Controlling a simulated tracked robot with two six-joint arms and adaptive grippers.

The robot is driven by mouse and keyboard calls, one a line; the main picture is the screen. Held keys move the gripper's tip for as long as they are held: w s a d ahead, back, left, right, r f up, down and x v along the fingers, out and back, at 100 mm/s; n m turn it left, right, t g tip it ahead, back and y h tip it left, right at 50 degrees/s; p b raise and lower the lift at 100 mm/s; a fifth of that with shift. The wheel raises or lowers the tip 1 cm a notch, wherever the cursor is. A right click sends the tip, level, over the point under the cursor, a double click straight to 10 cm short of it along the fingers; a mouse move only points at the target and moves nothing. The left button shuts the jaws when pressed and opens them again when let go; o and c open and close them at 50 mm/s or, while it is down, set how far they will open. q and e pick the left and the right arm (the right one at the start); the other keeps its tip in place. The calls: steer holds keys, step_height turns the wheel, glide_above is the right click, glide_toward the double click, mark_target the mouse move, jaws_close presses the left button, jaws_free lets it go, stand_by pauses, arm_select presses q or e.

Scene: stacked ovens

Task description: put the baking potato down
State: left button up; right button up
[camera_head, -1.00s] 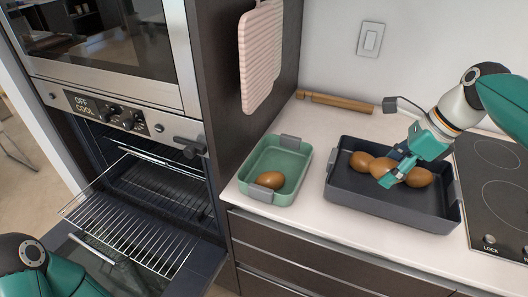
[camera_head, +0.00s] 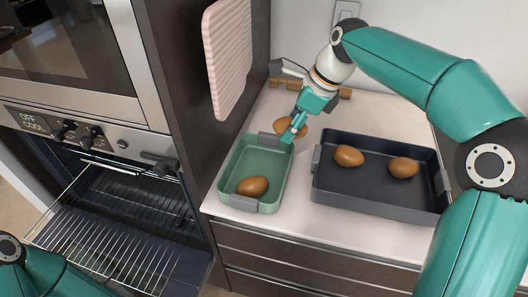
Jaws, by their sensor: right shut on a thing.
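My right gripper (camera_head: 293,130) is shut on a brown baking potato (camera_head: 281,126). It holds the potato at the far end of the green baking dish (camera_head: 226,167), around the height of its far rim or above. Whether the potato touches the dish I cannot tell. Another potato (camera_head: 252,186) lies inside the dish, near its front end. Two more potatoes, a left one (camera_head: 349,156) and a right one (camera_head: 404,167), lie apart in the dark grey roasting tray (camera_head: 360,198). My left arm shows at the bottom left corner; its gripper is out of view.
The oven (camera_head: 85,130) at the left has its door down and a wire rack (camera_head: 110,245) pulled out. A pink pot holder (camera_head: 227,55) hangs on the cabinet side, close to the green dish. A wooden rolling pin (camera_head: 345,93) lies at the back of the white counter (camera_head: 388,105).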

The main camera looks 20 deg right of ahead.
steer(key=p, duration=0.1)
glide_above(260, 162)
steer(key=s+d, duration=0.1)
steer(key=f, duration=0.5)
steer(key=shift+d+f+b, duration=0.25)
steer(key=shift+f+b, duration=0.05)
steer(key=shift+b, duration=0.1)
step_height(260, 162, down, 5)
steer(key=shift+f, duration=0.2)
steer(key=shift+w+a+f, duration=0.15)
steer(key=shift+a+f, duration=0.05)
steer(key=shift+f, duration=0.05)
steer(key=o, duration=1)
steer(key=shift+f, duration=0.1)
